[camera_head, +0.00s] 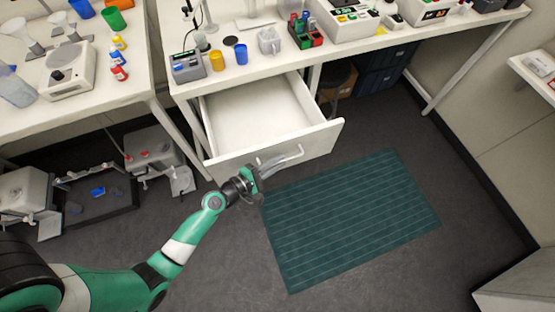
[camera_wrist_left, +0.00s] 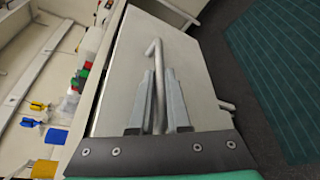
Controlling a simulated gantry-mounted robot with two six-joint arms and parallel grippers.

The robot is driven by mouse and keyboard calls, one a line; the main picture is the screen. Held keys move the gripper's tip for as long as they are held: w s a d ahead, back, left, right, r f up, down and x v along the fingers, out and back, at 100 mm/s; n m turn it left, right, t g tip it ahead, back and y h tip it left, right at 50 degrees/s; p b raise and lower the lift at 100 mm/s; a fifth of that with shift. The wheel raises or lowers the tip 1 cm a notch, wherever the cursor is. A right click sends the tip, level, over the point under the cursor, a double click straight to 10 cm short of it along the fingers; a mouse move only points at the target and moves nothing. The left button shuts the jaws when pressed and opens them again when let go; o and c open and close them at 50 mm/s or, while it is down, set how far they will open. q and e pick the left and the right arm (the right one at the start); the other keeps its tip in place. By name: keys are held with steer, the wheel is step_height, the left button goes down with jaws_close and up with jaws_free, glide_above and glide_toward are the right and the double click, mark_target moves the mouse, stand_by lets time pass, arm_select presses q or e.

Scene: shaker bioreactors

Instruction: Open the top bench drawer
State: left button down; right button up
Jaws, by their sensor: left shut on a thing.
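The top bench drawer (camera_head: 262,115) is pulled well out from under the white bench, and its inside looks empty. Its front panel carries a bar handle (camera_head: 287,157). My left gripper (camera_head: 265,170) is at the left part of this handle. In the left wrist view, the gripper (camera_wrist_left: 159,100) has its two grey fingers on either side of the handle bar (camera_wrist_left: 157,62), shut on it. The drawer front (camera_wrist_left: 190,68) lies behind the fingers. Part of the handle is hidden by the gripper. My right gripper is not in view.
The bench top (camera_head: 280,62) above holds a grey device (camera_head: 187,66), a yellow cup (camera_head: 217,60), a blue cup (camera_head: 241,54) and other lab items. A green mat (camera_head: 350,215) lies on the floor in front. Equipment stands on the floor at left, near the bench leg.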

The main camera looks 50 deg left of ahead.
arm_select(q)
steer(key=shift+s+d, duration=0.1)
steer(key=shift+d, duration=0.05)
steer(key=c, duration=0.9)
jaws_free()
steer(key=v, duration=1.1)
steer(key=shift+s+r, duration=0.15)
steer(key=shift+s, duration=0.1)
